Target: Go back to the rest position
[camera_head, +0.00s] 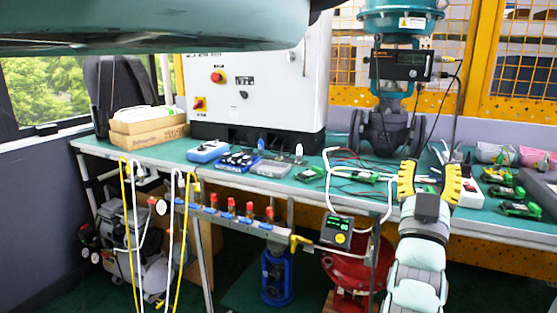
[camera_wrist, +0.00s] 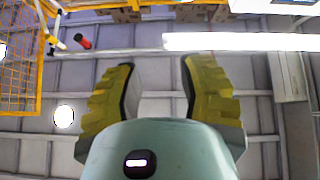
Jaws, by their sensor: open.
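My gripper (camera_head: 429,180) has two yellow ribbed fingers that stand apart with nothing between them. In the head view it points up, in front of the right part of the green workbench (camera_head: 240,178). My pale arm rises to it from the lower right. In the wrist view the gripper (camera_wrist: 158,85) is open and empty, with the ceiling and a bright strip light (camera_wrist: 240,41) behind it.
A control valve with a black positioner (camera_head: 402,65) stands on the bench behind the gripper. A white power strip (camera_head: 470,194) lies close to its right. A white cabinet (camera_head: 255,95) stands at the back. Red-handled fittings (camera_head: 232,206) and a small gauge (camera_head: 337,231) line the bench front.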

